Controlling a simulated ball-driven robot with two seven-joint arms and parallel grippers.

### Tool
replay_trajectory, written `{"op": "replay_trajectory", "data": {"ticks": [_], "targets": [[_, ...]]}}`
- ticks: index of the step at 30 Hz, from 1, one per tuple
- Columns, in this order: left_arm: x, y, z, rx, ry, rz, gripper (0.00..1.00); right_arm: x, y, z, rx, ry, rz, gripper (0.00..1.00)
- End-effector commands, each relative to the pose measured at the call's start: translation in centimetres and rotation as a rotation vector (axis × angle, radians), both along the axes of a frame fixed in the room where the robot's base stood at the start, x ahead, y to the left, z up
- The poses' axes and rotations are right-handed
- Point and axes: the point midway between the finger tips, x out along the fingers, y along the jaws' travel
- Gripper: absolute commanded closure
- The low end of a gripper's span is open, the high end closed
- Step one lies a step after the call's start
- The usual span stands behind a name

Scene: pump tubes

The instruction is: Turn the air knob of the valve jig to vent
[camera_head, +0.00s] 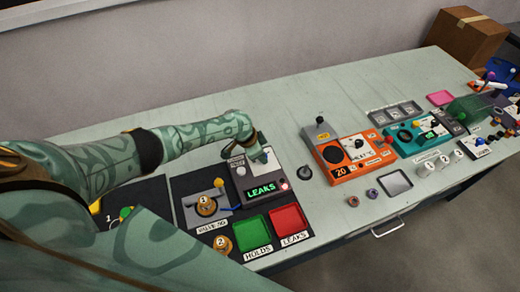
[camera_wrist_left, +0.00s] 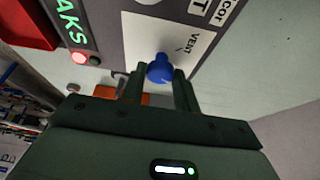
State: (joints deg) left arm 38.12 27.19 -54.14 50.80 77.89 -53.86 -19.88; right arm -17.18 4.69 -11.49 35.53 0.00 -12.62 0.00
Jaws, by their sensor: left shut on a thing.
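The valve jig (camera_head: 242,184) is a dark box with a white panel, and its display glows green with "LEAKS". A red lamp (camera_wrist_left: 94,60) is lit beside the display in the left wrist view. The air knob (camera_wrist_left: 160,68) is blue and sits on the white panel near the printed word "VENT". My left gripper (camera_wrist_left: 158,84) is shut on the knob, one finger on each side. In the head view my left arm reaches over the jig and largely hides the knob. I cannot tell exactly which mark the knob points to. My right gripper is not in view.
A green tray (camera_head: 251,234) and a red tray (camera_head: 288,220) lie in front of the jig. Brass valves (camera_head: 206,206) stand to its left. An orange device (camera_head: 347,157) and a teal device (camera_head: 418,134) stand to the right. A cardboard box (camera_head: 465,37) is at the back right.

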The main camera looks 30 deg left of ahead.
Motion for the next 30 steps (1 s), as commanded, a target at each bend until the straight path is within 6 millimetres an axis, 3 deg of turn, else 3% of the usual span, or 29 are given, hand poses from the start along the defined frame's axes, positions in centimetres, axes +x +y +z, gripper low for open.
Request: {"op": "replay_trajectory", "data": {"ticks": [3,15,30], "targets": [[-0.1,-0.2,0.5,-0.002,0.000,0.109,0.92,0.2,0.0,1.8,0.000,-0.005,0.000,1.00],[-0.3,-0.6,0.4,-0.002,0.002,0.488,0.92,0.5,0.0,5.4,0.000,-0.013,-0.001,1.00],[-0.2,-0.9,0.0,0.000,0.002,0.947,0.92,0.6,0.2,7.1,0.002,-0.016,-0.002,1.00]]}}
